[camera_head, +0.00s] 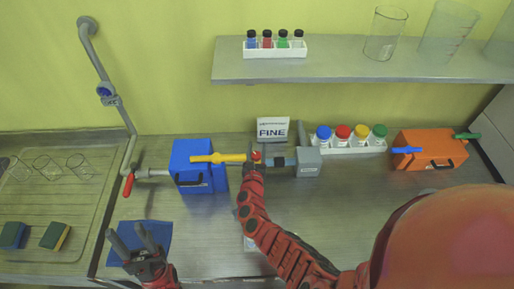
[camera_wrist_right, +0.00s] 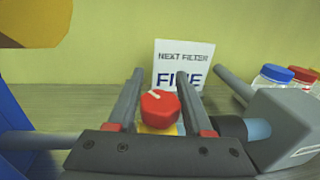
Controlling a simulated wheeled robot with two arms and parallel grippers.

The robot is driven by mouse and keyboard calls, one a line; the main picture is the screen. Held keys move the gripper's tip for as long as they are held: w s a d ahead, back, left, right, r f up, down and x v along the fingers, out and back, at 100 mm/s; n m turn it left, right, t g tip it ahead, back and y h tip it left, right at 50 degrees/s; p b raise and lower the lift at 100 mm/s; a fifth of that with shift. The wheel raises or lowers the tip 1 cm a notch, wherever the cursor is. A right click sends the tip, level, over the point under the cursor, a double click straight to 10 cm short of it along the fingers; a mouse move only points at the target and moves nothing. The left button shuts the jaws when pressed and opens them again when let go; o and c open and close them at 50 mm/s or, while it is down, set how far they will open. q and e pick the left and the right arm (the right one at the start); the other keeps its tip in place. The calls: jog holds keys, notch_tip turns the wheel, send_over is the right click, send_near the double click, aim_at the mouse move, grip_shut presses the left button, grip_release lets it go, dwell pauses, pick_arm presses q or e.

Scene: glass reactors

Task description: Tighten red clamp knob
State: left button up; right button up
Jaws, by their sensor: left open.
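The red clamp knob (camera_head: 256,156) sits on the pipe line between the blue box and the grey block. In the right wrist view the red knob (camera_wrist_right: 160,107), with a white mark on top, lies between the two fingers of my right gripper (camera_wrist_right: 160,72). The fingers stand apart, with a narrow gap seeming to show on each side of the knob; contact is not clear. In the head view my right gripper (camera_head: 253,164) is mostly hidden at the knob. My left gripper (camera_head: 126,232) is open and empty above a blue mat (camera_head: 158,240).
A blue box (camera_head: 200,180) with a yellow handle (camera_head: 218,158) stands left of the knob, a grey block (camera_head: 308,162) right. A "FINE" sign (camera_head: 272,130) stands behind. Capped jars (camera_head: 343,134) and an orange box (camera_head: 430,150) are further right. A sink (camera_head: 60,190) is left.

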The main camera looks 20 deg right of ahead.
jog(key=o, duration=0.3)
jog(key=shift+r, duration=0.1)
jog(key=shift+s+a, duration=0.1)
jog(key=shift+b+v, duration=2.1)
jog(key=shift+v, duration=6.45)
jog(key=shift+o, duration=0.2)
